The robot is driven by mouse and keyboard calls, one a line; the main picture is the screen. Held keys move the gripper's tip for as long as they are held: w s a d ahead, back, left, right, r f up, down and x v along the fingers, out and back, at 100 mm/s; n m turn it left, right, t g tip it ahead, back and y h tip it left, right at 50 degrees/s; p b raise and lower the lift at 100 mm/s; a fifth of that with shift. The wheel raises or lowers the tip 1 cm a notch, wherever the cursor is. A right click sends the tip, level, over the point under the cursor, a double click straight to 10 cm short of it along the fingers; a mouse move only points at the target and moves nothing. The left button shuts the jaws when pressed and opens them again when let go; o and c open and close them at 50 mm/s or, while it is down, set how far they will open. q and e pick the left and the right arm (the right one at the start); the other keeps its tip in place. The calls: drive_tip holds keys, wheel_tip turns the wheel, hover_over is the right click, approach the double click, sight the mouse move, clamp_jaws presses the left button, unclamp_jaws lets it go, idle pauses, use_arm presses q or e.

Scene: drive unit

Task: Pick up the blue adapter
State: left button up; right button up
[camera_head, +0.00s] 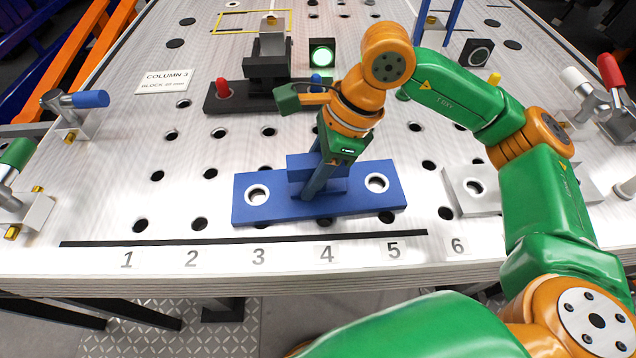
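The blue adapter (350,200) is a flat plate with a raised block in its middle and a metal-ringed hole near each end. It lies on the perforated table top behind the numbers 3 to 5. My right gripper (314,180) points down at the raised block. One dark finger runs down the near side of the block, and the far finger is mostly hidden. I cannot tell whether the fingers press on the block. My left gripper is not in view.
A grey ringed plate (465,190) lies close to the right of the adapter. A dark fixture with a red knob (222,89) stands behind it. Toggle clamps with a blue handle (90,99) and a red handle (610,71) stand at the sides.

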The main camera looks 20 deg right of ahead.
clamp_jaws()
drive_tip(key=shift+r, duration=0.1)
idle(1.0)
